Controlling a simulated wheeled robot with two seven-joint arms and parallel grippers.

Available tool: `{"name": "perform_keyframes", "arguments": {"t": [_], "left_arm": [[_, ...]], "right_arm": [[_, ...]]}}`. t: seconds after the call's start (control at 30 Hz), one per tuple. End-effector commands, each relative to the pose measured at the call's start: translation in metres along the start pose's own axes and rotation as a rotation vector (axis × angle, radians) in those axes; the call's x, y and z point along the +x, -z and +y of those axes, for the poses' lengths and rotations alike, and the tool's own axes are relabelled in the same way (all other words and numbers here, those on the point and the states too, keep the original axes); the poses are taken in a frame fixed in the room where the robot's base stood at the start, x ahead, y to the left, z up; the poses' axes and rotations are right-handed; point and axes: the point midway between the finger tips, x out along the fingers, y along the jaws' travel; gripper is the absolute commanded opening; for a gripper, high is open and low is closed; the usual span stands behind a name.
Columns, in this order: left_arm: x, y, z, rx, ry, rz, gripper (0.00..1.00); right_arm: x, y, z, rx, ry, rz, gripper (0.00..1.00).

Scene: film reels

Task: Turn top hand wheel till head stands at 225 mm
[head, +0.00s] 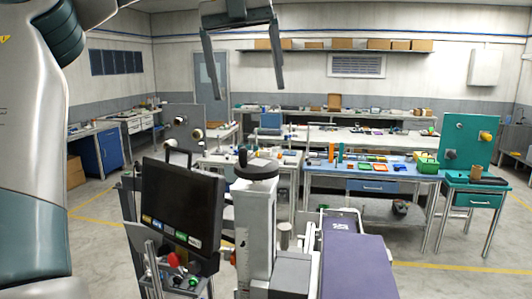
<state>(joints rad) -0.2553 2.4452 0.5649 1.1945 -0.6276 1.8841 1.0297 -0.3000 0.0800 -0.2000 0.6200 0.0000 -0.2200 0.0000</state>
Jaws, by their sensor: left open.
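The top hand wheel (257,169) is a dark round wheel with a small upright knob at its far left. It sits level on top of a light grey column (254,226). A grey head block (292,272) sits at the column's lower right, partly cut off by the frame edge. I cannot read any millimetre scale. My left gripper (244,88) hangs at the top of the view, above the wheel and apart from it, its two fingers spread wide with nothing between them. My right gripper is not in view.
A dark monitor (181,205) stands close left of the column, above a panel with a red button (173,260). A purple padded table (354,262) lies to the right. Workbenches with tools, including a blue one (372,181), stand behind. The air between gripper and wheel is clear.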

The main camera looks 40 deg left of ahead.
Motion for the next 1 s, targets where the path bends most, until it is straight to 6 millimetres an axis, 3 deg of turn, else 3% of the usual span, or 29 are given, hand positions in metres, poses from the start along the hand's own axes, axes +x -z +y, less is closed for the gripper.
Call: {"name": "perform_keyframes", "arguments": {"t": [0.1, 0.23, 0.73, 1.0], "left_arm": [[-0.017, 0.028, -0.013, 0.031, -0.095, -0.054, 0.85], [-0.025, 0.042, -0.018, 0.044, -0.146, -0.081, 0.85], [-0.024, 0.044, -0.018, 0.047, -0.156, -0.086, 0.85], [-0.003, 0.042, -0.015, 0.048, -0.157, -0.086, 0.85]], "right_arm": [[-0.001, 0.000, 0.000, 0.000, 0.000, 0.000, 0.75], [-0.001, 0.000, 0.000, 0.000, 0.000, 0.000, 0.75], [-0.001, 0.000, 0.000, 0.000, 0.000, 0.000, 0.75], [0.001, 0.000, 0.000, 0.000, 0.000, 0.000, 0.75]]}}
